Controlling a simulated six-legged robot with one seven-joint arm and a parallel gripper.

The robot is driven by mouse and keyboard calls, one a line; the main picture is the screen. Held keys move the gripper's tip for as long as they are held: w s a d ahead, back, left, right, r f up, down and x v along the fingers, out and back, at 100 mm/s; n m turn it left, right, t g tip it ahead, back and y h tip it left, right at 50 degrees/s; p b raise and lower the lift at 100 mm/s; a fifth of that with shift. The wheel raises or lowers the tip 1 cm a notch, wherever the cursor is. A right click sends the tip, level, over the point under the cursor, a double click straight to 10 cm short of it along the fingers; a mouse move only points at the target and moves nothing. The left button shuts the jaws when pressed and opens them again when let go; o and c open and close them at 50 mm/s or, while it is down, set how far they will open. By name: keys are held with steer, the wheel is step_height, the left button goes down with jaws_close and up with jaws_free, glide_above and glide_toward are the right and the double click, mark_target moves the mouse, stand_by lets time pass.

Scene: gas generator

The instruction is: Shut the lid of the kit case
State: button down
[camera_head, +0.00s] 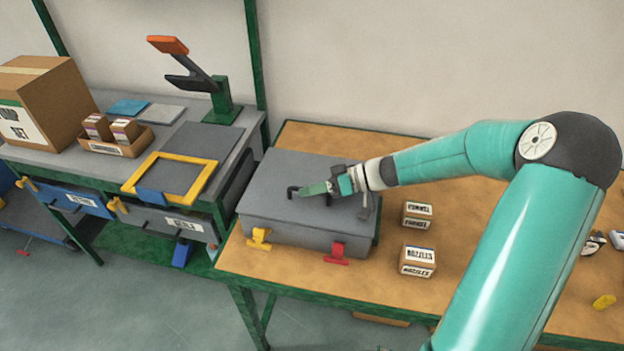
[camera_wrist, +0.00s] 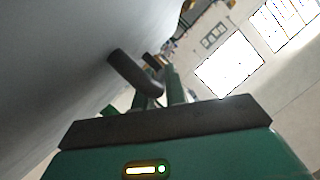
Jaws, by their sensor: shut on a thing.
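The grey kit case (camera_head: 300,234) stands on the wooden table in the head view. Its lid (camera_head: 275,180) lies flat over the body and looks closed; I cannot make out any gap at the seam. A yellow latch (camera_head: 259,238) and a red latch (camera_head: 336,255) stick out at the case's front. My gripper (camera_head: 308,189) is over the lid's middle, shut on the dark lid handle (camera_head: 292,191). In the wrist view the curved handle (camera_wrist: 135,74) shows close to my fingers (camera_wrist: 160,95), beside the grey lid surface (camera_wrist: 50,70). The fingers partly hide the handle.
Two small labelled boxes (camera_head: 418,214) (camera_head: 417,261) stand right of the case. A yellow item (camera_head: 604,301) lies at the far right. A grey workbench with a yellow frame (camera_head: 205,180), a cardboard box (camera_head: 45,105) and a green stand (camera_head: 222,105) is at left.

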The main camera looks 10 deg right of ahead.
steer(key=shift+s+f, duration=0.1)
steer(key=shift+f, duration=0.2)
steer(key=c, duration=1.5)
jaws_free()
steer(key=shift+f, duration=0.1)
steer(key=shift+o, duration=0.2)
steer(key=v, duration=1.4)
steer(key=shift+a, duration=0.1)
